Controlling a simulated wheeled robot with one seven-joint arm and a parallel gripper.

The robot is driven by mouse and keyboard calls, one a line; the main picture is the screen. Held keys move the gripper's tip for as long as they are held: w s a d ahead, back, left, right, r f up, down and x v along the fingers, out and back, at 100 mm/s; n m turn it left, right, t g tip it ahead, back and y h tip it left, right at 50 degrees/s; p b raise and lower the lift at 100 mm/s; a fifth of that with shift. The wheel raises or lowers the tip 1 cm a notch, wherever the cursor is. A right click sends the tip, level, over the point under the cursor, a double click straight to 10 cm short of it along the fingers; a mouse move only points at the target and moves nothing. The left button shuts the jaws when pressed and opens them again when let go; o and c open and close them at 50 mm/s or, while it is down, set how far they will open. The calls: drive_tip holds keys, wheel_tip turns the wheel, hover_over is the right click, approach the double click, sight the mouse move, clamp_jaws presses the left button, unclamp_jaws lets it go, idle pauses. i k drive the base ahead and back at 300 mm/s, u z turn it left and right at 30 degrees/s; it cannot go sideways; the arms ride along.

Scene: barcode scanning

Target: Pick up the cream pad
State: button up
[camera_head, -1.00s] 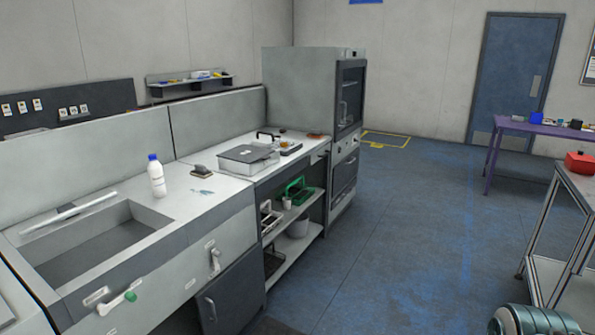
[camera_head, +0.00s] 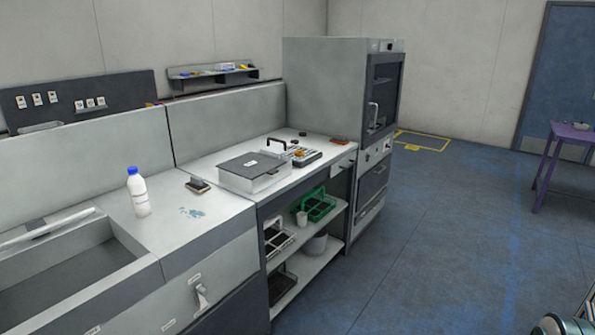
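A small flat block (camera_head: 198,185), dark on top with a pale beige edge, lies on the light counter (camera_head: 165,232) to the right of a white bottle with a blue cap (camera_head: 138,192). It may be the cream pad, but it is too small to be sure. No other clearly cream pad shows.
A grey lidded box (camera_head: 252,172) stands farther along the counter, beside a dark tray of small items (camera_head: 300,156). A sink (camera_head: 70,270) is at left. A green rack (camera_head: 316,206) sits on the shelf below. A tall oven cabinet (camera_head: 340,95) closes the far end.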

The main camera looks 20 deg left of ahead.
sight(196, 184)
drive_tip(key=u, duration=0.1)
drive_tip(key=i, duration=1.6)
drive_tip(key=u, duration=0.8)
drive_tip(key=i, duration=1.2)
drive_tip(key=u, duration=1.75)
drive_tip(key=i, duration=0.75)
drive_tip(key=u, duration=0.65)
